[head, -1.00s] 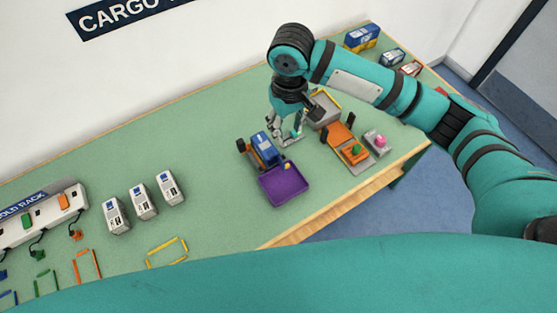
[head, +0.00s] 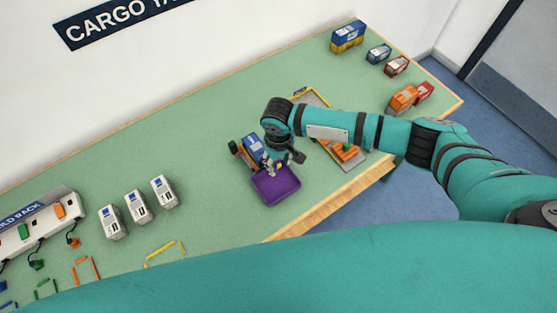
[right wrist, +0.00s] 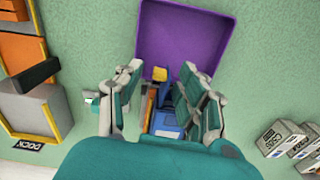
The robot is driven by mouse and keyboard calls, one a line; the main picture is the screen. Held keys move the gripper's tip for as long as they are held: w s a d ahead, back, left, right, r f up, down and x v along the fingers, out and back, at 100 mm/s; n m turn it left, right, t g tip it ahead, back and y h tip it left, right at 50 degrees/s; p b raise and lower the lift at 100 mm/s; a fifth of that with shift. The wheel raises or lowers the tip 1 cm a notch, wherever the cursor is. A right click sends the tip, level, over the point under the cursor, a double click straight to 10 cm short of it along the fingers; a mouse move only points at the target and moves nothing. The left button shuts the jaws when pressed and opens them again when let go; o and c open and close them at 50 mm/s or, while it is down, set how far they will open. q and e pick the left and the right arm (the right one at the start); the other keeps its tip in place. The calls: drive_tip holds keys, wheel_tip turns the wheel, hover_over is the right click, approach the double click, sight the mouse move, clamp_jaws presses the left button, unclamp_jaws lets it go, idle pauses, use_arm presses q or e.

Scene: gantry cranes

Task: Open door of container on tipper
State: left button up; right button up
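The tipper (head: 237,148) is a small orange truck on the green table, carrying a blue container (head: 255,143). A purple tray (head: 277,190) lies at the container's end. My right gripper (head: 279,164) is over that end and hides part of it. In the right wrist view its fingers (right wrist: 160,95) are spread apart, with the blue container (right wrist: 168,120) and a yellow knob (right wrist: 160,74) between them. A narrow blue part beside the knob shows; I cannot tell whether the door is open. I cannot tell whether a finger touches anything. My left gripper is not in view.
Several white containers (head: 138,206) stand left of the tipper. A grey bay with a yellow edge (head: 313,97) and an orange piece (head: 345,152) lie to the right, partly behind my arm. More small containers (head: 378,54) stand at the far right. The table's front edge (head: 320,212) is near the tray.

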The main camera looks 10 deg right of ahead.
drive_tip(key=shift+f, duration=0.15)
drive_tip(key=shift+c, duration=0.4)
clamp_jaws()
drive_tip(key=shift+w+d+r+n+p, duration=0.1)
drive_tip(key=shift+d+n+p, duration=0.05)
drive_tip(key=shift+n+p, duration=0.35)
drive_tip(key=shift+w+d+r+n+p, duration=0.1)
drive_tip(key=shift+n+p, duration=0.25)
drive_tip(key=shift+n, duration=0.15)
drive_tip(key=shift+w+d+f+n+p, duration=0.1)
drive_tip(key=shift+w+d+n+p, duration=0.1)
drive_tip(key=shift+n, duration=0.55)
drive_tip(key=shift+w+d+f+n+p, duration=0.1)
drive_tip(key=shift+w+n+p, duration=0.1)
drive_tip(key=shift+n, duration=0.55)
